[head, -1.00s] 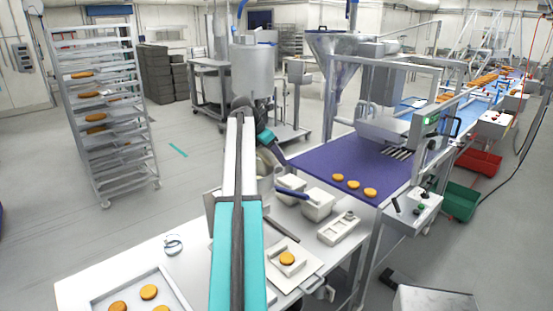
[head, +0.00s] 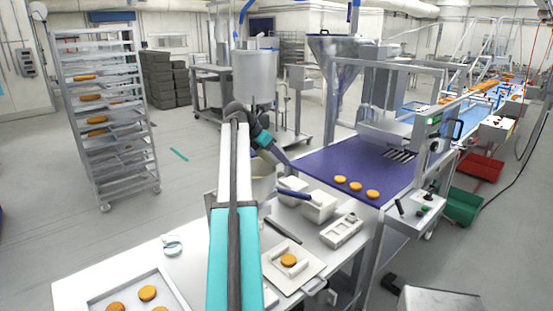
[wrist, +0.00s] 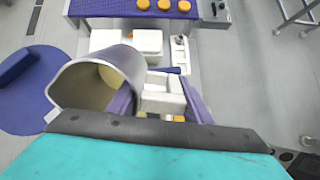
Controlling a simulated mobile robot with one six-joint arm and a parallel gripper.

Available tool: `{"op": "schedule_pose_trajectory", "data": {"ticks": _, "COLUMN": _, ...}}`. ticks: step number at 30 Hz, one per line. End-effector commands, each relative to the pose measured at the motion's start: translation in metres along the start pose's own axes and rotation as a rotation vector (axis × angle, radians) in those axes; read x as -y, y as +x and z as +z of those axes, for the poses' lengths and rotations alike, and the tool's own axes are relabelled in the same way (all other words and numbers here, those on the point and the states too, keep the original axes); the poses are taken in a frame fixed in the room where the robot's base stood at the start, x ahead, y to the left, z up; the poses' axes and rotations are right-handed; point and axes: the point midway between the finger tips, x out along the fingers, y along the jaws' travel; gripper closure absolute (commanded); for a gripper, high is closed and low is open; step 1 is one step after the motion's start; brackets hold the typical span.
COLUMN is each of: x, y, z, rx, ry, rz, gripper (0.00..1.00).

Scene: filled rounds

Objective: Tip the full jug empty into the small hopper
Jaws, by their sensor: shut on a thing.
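The jug (wrist: 90,88) is a wide metal-grey vessel at the left of the wrist view, its mouth showing and a pale yellowish inside. How full it is I cannot tell. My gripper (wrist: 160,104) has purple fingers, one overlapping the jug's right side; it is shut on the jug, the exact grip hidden. In the head view my gripper (head: 275,150) is beyond my arm, and part of the jug (head: 263,187) shows below it, mostly hidden. A steel funnel-shaped hopper (head: 336,50) stands at the back; whether it is the small hopper I cannot tell.
A white table (head: 190,262) holds white boxes (head: 319,205), a mould with an orange round and a tray. The purple belt (head: 330,163) with orange rounds lies right of my gripper. A steel tank (head: 254,72) stands behind; a rack (head: 100,110) stands left on open floor.

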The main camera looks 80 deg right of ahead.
Motion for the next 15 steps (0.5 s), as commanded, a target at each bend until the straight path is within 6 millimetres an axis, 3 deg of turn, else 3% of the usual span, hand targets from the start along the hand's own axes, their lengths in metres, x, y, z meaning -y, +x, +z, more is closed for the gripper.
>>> {"op": "schedule_pose_trajectory", "data": {"ticks": 1, "x": 0.0058, "y": 0.0097, "z": -0.0005, "rx": 0.008, "ry": 0.002, "rz": -0.018, "gripper": 1.0}}
{"op": "schedule_pose_trajectory", "data": {"ticks": 15, "x": 0.0059, "y": 0.0097, "z": 0.0004, "rx": 0.067, "ry": 0.002, "rz": -0.02, "gripper": 1.0}}
